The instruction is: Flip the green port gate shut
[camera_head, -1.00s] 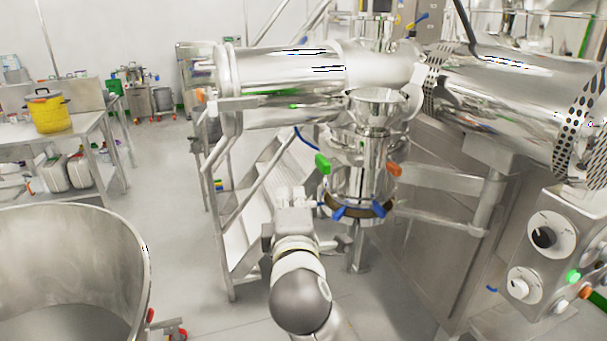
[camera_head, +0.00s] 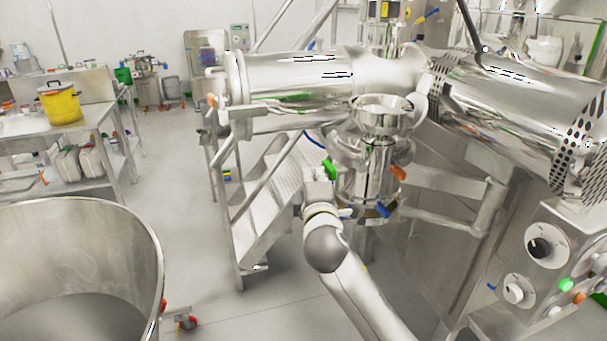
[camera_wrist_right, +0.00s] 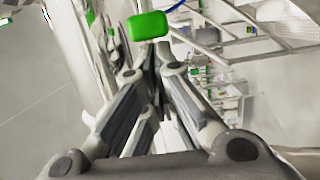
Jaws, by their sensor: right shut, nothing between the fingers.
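The green port gate handle (camera_head: 329,169) is a small green grip on the left side of the steel port (camera_head: 367,165) under the horizontal cylinder. It also shows large in the right wrist view (camera_wrist_right: 148,25), just beyond the fingertips. My right gripper (camera_head: 320,172) is beside the handle on its left, in front of the steel stairs. In the wrist view its fingers (camera_wrist_right: 150,62) are together and hold nothing. I cannot tell whether they touch the handle. My left gripper is not in view.
An orange handle (camera_head: 399,173) and a blue handle (camera_head: 382,210) are on the same port. A control box (camera_head: 548,262) with knobs is at the right. A large steel bin (camera_head: 160,270) is at the lower left. Bare floor lies between bin and stairs.

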